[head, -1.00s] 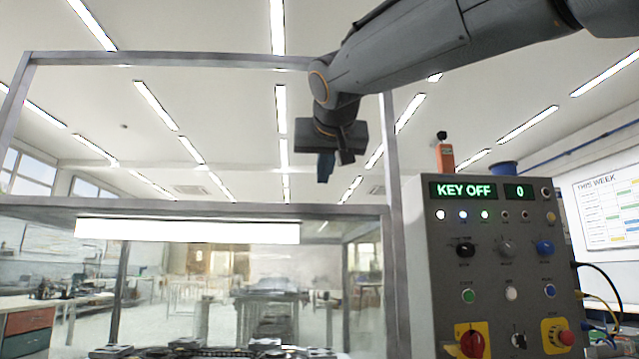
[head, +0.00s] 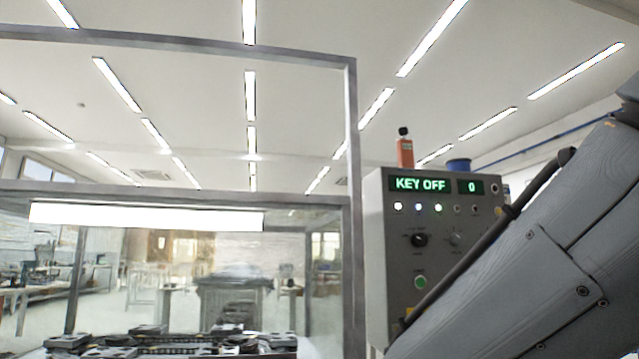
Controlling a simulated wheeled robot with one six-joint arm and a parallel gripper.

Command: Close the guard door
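The guard is a clear-walled enclosure in a grey metal frame in the head view. A framed panel (head: 352,110), which looks like the guard door, stands raised above the enclosure's top rail (head: 170,189). I cannot tell whether it is hinged or sliding. Behind the clear front, several dark blocks of the ring track (head: 150,335) show at the bottom. My arm crosses the lower right of the view. My gripper is out of view.
A grey control box (head: 378,230) stands right of the enclosure, partly hidden by my arm. Its display (head: 422,184) reads "KEY OFF" and "0". An orange bottle (head: 404,152) stands on or behind its top. A light bar (head: 146,216) spans the enclosure's upper front.

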